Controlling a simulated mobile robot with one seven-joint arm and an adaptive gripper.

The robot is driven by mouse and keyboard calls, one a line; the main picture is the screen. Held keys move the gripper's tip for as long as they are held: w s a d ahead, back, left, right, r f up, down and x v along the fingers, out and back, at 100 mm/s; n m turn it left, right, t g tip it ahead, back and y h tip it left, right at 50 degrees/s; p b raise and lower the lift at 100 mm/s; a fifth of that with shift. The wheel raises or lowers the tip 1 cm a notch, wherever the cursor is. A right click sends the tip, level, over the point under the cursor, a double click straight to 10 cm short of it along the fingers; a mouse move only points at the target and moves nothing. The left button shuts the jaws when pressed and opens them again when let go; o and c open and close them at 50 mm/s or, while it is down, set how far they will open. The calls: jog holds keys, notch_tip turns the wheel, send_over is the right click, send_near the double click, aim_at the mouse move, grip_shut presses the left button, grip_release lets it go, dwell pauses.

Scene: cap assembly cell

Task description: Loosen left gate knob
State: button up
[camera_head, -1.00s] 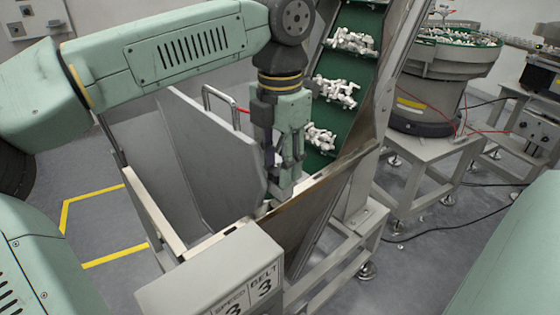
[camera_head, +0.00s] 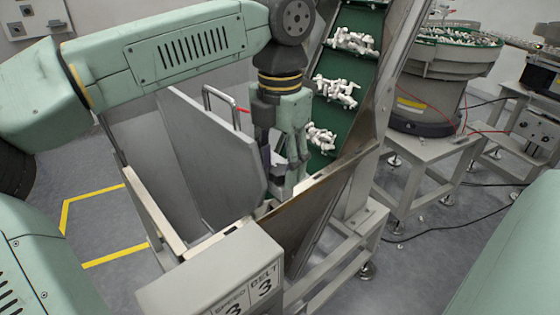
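My gripper (camera_head: 284,172) points down into the hopper opening beside a grey upright plate (camera_head: 208,160), to the right of that plate and in front of the green belt. Its fingers are partly seen from the side, and I cannot tell how far apart they are. The left gate knob is not visible; the gripper or the hopper wall may hide it. I cannot tell whether the fingers touch anything.
A green inclined belt (camera_head: 351,66) carries clusters of white parts. The hopper's front wall (camera_head: 320,205) slopes close to the gripper. A metal handle (camera_head: 206,92) stands behind the plate. A grey control box (camera_head: 210,272) is in front. A bowl feeder (camera_head: 425,100) stands at right.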

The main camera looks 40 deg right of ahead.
aim_at(280, 169)
jog(key=shift+o, duration=0.4)
notch_tip(280, 169, up, 8)
jog(key=shift+f, duration=0.2)
dwell(0.4)
jog(key=m, duration=0.2)
jog(key=r+m+p, duration=0.1)
jog(key=shift+m, duration=0.4)
notch_tip(280, 169, down, 9)
jog(key=m+p, duration=0.3)
jog(key=m, duration=1.1)
jog(key=shift+r+p, duration=0.2)
jog(key=shift+p, duration=0.15)
jog(key=shift+c, duration=0.3)
